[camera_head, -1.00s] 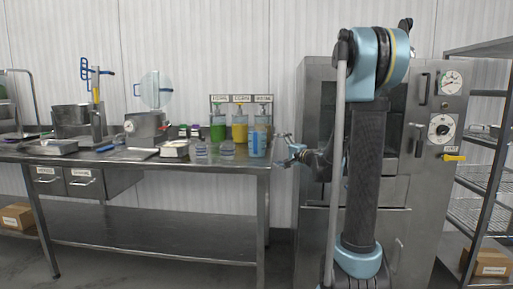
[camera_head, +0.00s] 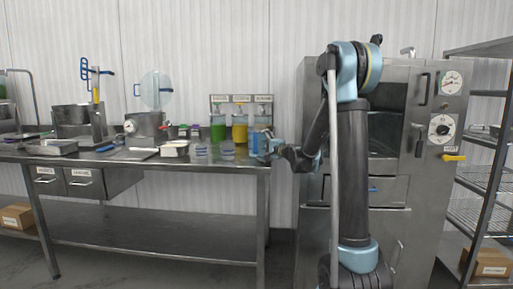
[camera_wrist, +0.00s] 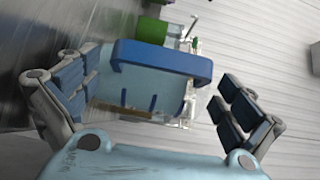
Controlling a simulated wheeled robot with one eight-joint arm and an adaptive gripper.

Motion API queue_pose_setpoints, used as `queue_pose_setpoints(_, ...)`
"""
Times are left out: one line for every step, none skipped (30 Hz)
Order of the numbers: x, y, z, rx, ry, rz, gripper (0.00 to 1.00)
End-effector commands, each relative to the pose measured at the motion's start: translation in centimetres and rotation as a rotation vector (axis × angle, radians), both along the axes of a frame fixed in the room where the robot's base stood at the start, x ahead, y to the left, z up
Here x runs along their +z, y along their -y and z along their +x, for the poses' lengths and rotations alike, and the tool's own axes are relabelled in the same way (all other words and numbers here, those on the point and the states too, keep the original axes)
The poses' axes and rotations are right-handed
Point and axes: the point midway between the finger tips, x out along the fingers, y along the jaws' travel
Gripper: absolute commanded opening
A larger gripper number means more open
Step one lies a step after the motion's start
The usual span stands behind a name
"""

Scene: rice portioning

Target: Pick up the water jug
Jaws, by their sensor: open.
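The water jug has a clear body (camera_wrist: 150,92) and a thick blue handle (camera_wrist: 165,60). In the wrist view it lies between the spread fingers of my gripper (camera_wrist: 158,78), with a gap visible on each side. My gripper is open. In the head view my gripper (camera_head: 270,150) is at the right end of the steel table (camera_head: 130,158) and largely covers the jug, so I cannot tell there whether they touch.
A steel oven cabinet (camera_head: 393,192) stands to the right of the table.

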Motion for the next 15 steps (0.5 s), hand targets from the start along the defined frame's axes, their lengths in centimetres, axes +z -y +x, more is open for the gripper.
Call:
queue_pose_setpoints(0.0,-0.6,0.5,0.002,0.000,0.000,1.00)
queue_pose_setpoints(0.0,-0.9,0.8,0.002,0.000,0.000,1.00)
queue_pose_setpoints(0.0,-1.3,1.3,0.002,0.000,0.000,1.00)
queue_pose_setpoints(0.0,-1.5,1.5,0.001,0.000,0.000,1.00)
queue_pose_setpoints(0.0,-1.7,1.8,0.001,0.000,0.000,1.00)
queue_pose_setpoints(0.0,-2.0,2.0,0.001,0.000,0.000,1.00)
queue_pose_setpoints(0.0,-2.1,2.1,0.001,0.000,0.000,1.00)
queue_pose_setpoints(0.1,-2.1,2.2,0.001,0.000,0.000,1.00)
queue_pose_setpoints(0.1,-2.1,2.2,0.001,0.000,0.000,1.00)
queue_pose_setpoints(0.1,-2.1,2.2,0.000,0.000,0.000,1.00)
queue_pose_setpoints(0.1,-2.1,2.2,0.000,0.000,0.000,1.00)
queue_pose_setpoints(0.1,-2.1,2.2,0.000,0.000,0.000,1.00)
queue_pose_setpoints(0.0,-2.1,2.2,0.000,0.000,0.000,1.00)
queue_pose_setpoints(0.0,-2.1,2.2,0.000,0.000,0.000,0.98)
queue_pose_setpoints(0.0,-2.1,2.2,0.000,0.000,0.000,0.89)
